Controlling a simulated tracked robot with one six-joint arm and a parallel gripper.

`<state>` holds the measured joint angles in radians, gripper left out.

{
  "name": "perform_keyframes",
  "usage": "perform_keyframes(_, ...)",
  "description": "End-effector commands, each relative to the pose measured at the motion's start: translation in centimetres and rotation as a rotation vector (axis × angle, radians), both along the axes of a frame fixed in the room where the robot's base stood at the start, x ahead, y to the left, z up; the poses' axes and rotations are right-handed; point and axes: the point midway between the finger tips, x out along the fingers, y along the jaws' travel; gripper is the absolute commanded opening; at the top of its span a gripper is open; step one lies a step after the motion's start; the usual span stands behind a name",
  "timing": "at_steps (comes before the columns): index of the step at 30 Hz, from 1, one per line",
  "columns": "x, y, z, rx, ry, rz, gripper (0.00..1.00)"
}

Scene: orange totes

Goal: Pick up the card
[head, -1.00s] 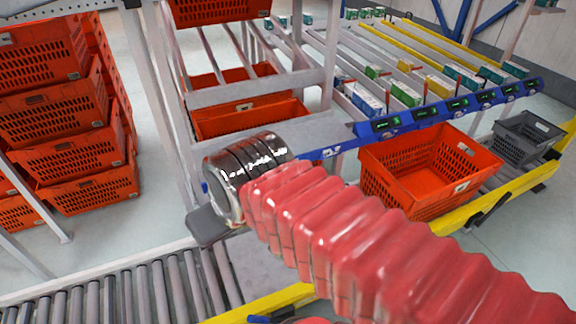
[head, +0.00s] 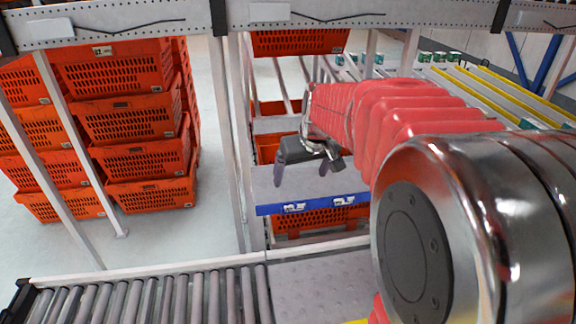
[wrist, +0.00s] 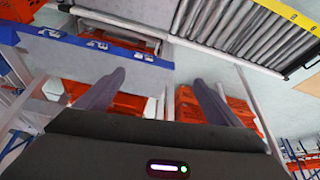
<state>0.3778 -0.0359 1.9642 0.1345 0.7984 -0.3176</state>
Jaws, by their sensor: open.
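My gripper (head: 308,170) is in the middle of the head view, above a grey shelf (head: 305,180) with a blue front edge. In the wrist view its two dark fingers (wrist: 160,78) are spread apart with nothing between them. I cannot pick out a separate card for certain. Small white labels (head: 293,207) sit on the blue edge, and they also show in the wrist view (wrist: 97,45). A small pale tag (head: 104,50) is on the front of an orange tote (head: 118,75) at the left.
Stacked orange totes (head: 150,160) stand at the left behind thin metal posts (head: 232,130). A roller conveyor (head: 150,298) runs along the bottom. An orange tote (head: 322,220) sits below the blue edge. A perforated beam (head: 350,15) crosses the top.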

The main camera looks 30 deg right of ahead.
Motion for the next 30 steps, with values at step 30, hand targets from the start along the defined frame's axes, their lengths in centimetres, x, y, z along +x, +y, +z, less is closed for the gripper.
perform_keyframes(30, 8.4, -26.9, -16.3, 0.012, 0.035, -0.151, 0.88)
